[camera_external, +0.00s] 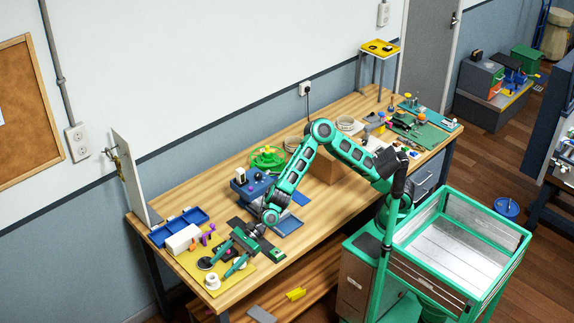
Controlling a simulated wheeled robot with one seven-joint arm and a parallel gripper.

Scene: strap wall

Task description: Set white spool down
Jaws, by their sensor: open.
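The white spool (211,282) stands on the yellow mat (238,285) near the front left corner of the wooden workbench. My gripper (221,271) is at the end of the green arm, low over the mat, with its fingers spread apart and pointing to the lower left. It is open. The spool is just to the left of the fingertips. I cannot tell whether a finger touches it. A dark round piece (205,263) lies just behind the spool, near the upper finger.
A white box (183,240), small purple and orange parts (207,233) and a blue tray (179,226) lie behind the mat. A blue box with knobs (252,186) and a green wheel (267,157) stand farther back.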

